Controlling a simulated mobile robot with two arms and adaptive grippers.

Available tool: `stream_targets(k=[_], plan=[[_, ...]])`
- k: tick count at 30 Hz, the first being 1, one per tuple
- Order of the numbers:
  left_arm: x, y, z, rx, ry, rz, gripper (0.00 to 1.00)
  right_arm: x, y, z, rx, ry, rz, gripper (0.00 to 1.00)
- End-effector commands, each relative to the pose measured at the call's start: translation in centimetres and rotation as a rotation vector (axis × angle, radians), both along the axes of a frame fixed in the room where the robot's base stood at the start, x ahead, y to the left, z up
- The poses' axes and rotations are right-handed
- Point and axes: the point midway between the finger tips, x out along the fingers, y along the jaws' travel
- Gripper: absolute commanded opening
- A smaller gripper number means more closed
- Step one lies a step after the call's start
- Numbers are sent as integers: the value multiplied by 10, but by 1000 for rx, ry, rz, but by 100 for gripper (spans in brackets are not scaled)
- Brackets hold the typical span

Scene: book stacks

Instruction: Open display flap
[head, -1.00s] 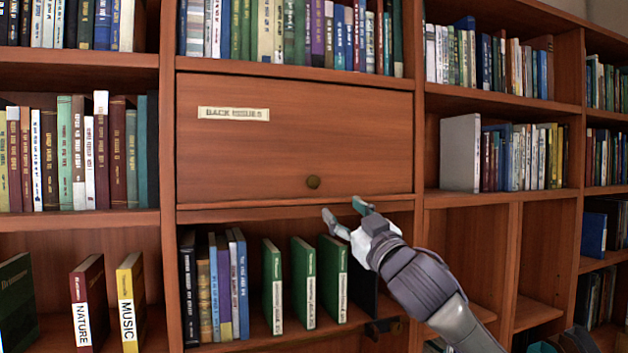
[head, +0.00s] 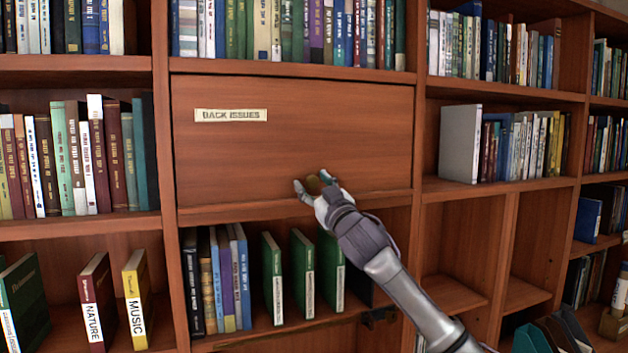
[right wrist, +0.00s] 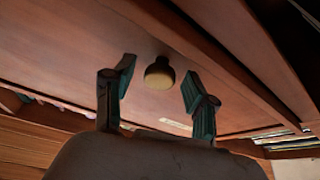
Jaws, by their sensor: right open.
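The display flap (head: 290,135) is a closed reddish-brown wooden panel in the middle of the shelves, with a "BACK ISSUES" label (head: 231,115). Its round brass knob (head: 314,185) is near the lower edge, partly hidden by my right gripper. My right gripper (head: 315,184) is open at the knob, one finger on each side in the head view. In the right wrist view the knob (right wrist: 159,74) sits between the two spread fingers, a little beyond them, with gaps on both sides. My left gripper is not in view.
Green books (head: 302,275) stand on the shelf below the flap, just under my right arm. A NATURE book (head: 97,300) and a MUSIC book (head: 138,298) stand at lower left. Full book rows lie above and to both sides. The cubbies at lower right (head: 535,245) have empty room.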

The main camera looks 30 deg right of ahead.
Motion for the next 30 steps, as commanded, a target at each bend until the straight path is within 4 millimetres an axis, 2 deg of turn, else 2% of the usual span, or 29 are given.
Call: stream_targets(k=[5,15,25,30], plan=[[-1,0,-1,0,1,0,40,0,0,0,0,0,0,57],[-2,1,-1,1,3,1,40,0,0,0,0,0,0,0],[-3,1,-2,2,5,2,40,-2,0,-1,-1,0,-1,0],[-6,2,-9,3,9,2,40,-17,2,-1,-3,-2,0,0]])
